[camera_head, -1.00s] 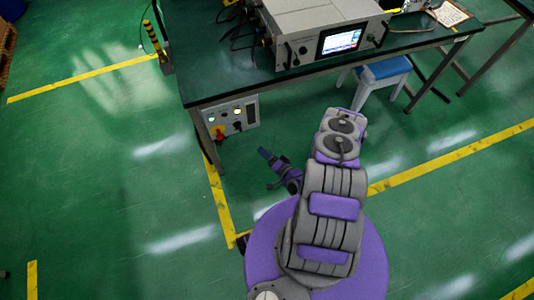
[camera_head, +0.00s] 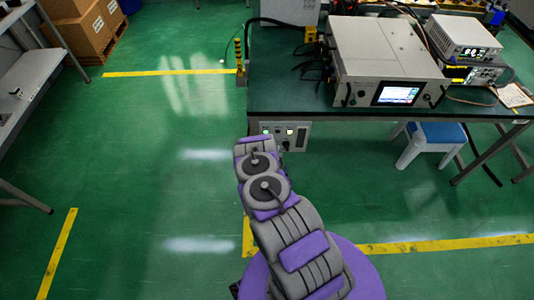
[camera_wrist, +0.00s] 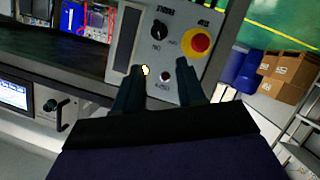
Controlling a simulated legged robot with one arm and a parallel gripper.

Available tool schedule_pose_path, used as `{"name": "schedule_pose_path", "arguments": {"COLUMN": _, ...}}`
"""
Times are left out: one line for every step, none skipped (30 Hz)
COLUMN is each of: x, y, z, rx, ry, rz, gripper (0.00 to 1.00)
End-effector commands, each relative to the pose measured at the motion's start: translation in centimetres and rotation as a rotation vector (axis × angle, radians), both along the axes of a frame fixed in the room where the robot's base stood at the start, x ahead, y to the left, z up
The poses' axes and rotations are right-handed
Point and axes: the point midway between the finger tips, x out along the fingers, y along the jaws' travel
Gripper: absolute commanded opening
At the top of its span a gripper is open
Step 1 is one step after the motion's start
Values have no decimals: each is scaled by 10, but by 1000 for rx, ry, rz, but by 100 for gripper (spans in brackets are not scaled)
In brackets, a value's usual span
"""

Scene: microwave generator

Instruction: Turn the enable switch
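The control panel (camera_wrist: 178,15) is light grey and appears upside down and tilted in the wrist view. On it are a black rotary switch (camera_wrist: 160,30) and a red button on a yellow ring (camera_wrist: 199,43). The small lettering is too blurred to read, so I cannot confirm which control is marked enable. My gripper (camera_wrist: 158,67) is open and empty, its two dark fingers pointing at the panel, with the rotary switch beyond the gap between them. In the head view the panel (camera_head: 302,134) hangs under the table's left end, and my arm hides part of it and my gripper.
The green-topped table (camera_head: 290,97) carries a large instrument (camera_head: 385,62) with a lit screen. A blue-topped stool (camera_head: 435,134) stands beneath it. A yellow-black post (camera_head: 240,62) is by its left corner. Open floor lies left; boxes (camera_head: 78,25) stand far left.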

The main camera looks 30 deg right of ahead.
Motion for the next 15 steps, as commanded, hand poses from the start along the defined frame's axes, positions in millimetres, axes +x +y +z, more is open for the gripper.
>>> {"name": "schedule_pose_path", "arguments": {"x": -1, "y": -1, "z": 2, "rx": -16, "ry": 7, "rz": -6, "gripper": 39}}
{"name": "schedule_pose_path", "arguments": {"x": -1, "y": -2, "z": 3, "rx": -22, "ry": 10, "rz": -9, "gripper": 39}}
{"name": "schedule_pose_path", "arguments": {"x": 0, "y": -4, "z": 3, "rx": -27, "ry": 13, "rz": -12, "gripper": 39}}
{"name": "schedule_pose_path", "arguments": {"x": 1, "y": -5, "z": 2, "rx": -29, "ry": 13, "rz": -13, "gripper": 39}}
{"name": "schedule_pose_path", "arguments": {"x": 2, "y": -7, "z": 1, "rx": -29, "ry": 14, "rz": -14, "gripper": 39}}
{"name": "schedule_pose_path", "arguments": {"x": 5, "y": -9, "z": -1, "rx": -29, "ry": 14, "rz": -14, "gripper": 39}}
{"name": "schedule_pose_path", "arguments": {"x": 8, "y": -11, "z": -2, "rx": -29, "ry": 14, "rz": -15, "gripper": 39}}
{"name": "schedule_pose_path", "arguments": {"x": 11, "y": -14, "z": -3, "rx": -29, "ry": 12, "rz": -15, "gripper": 39}}
{"name": "schedule_pose_path", "arguments": {"x": 16, "y": -19, "z": -5, "rx": -31, "ry": 8, "rz": -15, "gripper": 39}}
{"name": "schedule_pose_path", "arguments": {"x": 20, "y": -22, "z": -6, "rx": -32, "ry": 7, "rz": -14, "gripper": 39}}
{"name": "schedule_pose_path", "arguments": {"x": 24, "y": -25, "z": -8, "rx": -32, "ry": 7, "rz": -13, "gripper": 39}}
{"name": "schedule_pose_path", "arguments": {"x": 28, "y": -29, "z": -12, "rx": -30, "ry": 10, "rz": -14, "gripper": 39}}
{"name": "schedule_pose_path", "arguments": {"x": 32, "y": -33, "z": -14, "rx": -29, "ry": 11, "rz": -13, "gripper": 39}}
{"name": "schedule_pose_path", "arguments": {"x": 36, "y": -36, "z": -15, "rx": -30, "ry": 10, "rz": -14, "gripper": 39}}
{"name": "schedule_pose_path", "arguments": {"x": 41, "y": -41, "z": -17, "rx": -33, "ry": 7, "rz": -13, "gripper": 39}}
